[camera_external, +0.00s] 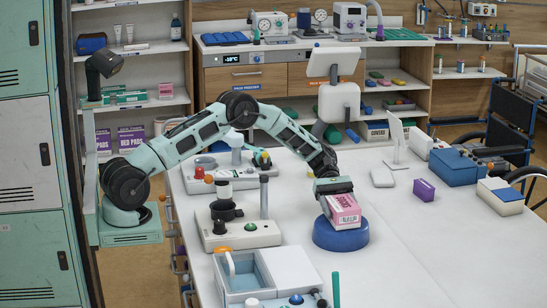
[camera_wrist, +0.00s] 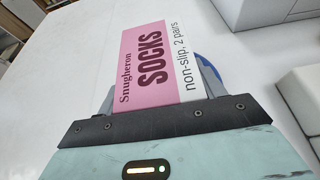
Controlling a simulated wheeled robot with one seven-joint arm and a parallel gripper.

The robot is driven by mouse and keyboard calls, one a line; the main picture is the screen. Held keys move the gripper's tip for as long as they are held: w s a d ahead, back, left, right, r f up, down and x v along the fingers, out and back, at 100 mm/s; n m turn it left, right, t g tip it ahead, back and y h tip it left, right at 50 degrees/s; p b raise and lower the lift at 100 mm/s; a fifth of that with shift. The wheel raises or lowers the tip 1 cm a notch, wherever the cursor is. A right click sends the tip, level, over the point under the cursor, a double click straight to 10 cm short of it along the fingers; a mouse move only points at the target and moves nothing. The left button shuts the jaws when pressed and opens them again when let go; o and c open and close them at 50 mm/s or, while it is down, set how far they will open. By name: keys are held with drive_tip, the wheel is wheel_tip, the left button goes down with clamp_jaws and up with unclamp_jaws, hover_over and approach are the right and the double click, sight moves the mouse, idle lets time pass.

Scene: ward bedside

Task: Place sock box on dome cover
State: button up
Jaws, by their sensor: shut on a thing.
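The sock box (camera_external: 344,212) is pink and white, and its "SOCKS" label shows in the wrist view (camera_wrist: 153,58). My gripper (camera_external: 333,193) is shut on the sock box from above and holds it slightly tilted. The dome cover (camera_external: 341,236) is a round blue piece on the white table, directly under the box. The box's lower edge is at the dome cover's top; I cannot tell whether it rests there fully. In the wrist view, only a blue sliver of the dome cover (camera_wrist: 207,70) shows behind the box.
A small purple box (camera_external: 424,190) stands to the right, with a blue box (camera_external: 456,167) beyond it. A white device with black knobs (camera_external: 238,232) is at the left. A white bin (camera_external: 240,272) is in front. The table's right front is clear.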

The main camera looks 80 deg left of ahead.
drive_tip(key=o, duration=1)
drive_tip(key=shift+f, duration=0.1)
drive_tip(key=shift+r, duration=0.2)
drive_tip(key=b+v, duration=0.2)
drive_tip(key=v, duration=1)
drive_tip(key=shift+f, duration=0.1)
